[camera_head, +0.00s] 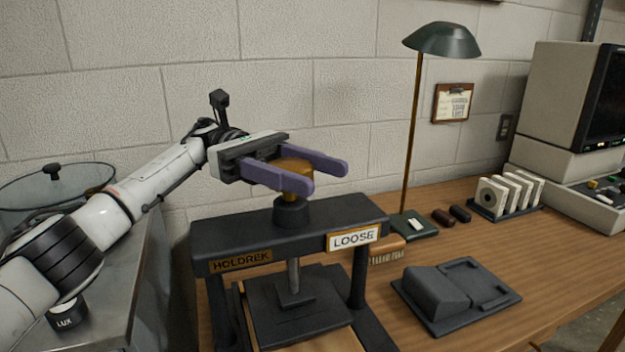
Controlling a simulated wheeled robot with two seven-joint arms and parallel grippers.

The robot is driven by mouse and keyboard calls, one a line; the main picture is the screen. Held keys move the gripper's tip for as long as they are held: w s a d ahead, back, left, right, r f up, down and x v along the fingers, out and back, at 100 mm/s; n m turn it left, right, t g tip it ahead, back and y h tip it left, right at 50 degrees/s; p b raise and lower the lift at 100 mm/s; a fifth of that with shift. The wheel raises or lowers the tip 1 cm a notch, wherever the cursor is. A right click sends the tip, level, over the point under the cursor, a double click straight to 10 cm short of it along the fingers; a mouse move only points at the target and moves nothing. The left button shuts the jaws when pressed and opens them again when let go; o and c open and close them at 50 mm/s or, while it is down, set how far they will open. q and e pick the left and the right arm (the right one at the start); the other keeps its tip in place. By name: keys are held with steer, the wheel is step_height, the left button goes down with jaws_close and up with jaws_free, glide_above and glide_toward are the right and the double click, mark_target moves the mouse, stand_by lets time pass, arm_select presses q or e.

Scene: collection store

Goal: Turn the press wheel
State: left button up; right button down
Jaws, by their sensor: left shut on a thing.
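The press (222,236) is a dark frame on the wooden table, with a "HOLDREK" plate and a "LOOSE" sign on its top beam. A screw runs down from the beam to a dark platen (311,307). The press wheel (297,166) is a brownish-orange knob on top of a dark hub above the beam. My left gripper (308,170) reaches in from the left with purple fingers, one on each side of the wheel. It is shut on the wheel, and the near finger hides part of it. My right gripper is not in view.
A green desk lamp (441,40) stands behind the press on the right. A brush (388,250) lies beside the press, and a dark device (455,292) lies further right. A disc rack (506,195) and a computer (570,95) stand at the far right. A glass-lidded vessel (55,185) is at left.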

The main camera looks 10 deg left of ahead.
arm_select(q)
steer(key=shift+s+r+m+g+y, duration=0.15)
steer(key=shift+m+g+y, duration=0.15)
steer(key=shift+m+g, duration=0.25)
steer(key=shift+s+g+y, duration=0.1)
steer(key=shift+g+y, duration=0.2)
steer(key=shift+g, duration=0.15)
steer(key=o, duration=1)
steer(key=shift+o, duration=0.2)
steer(key=shift+a, duration=0.1)
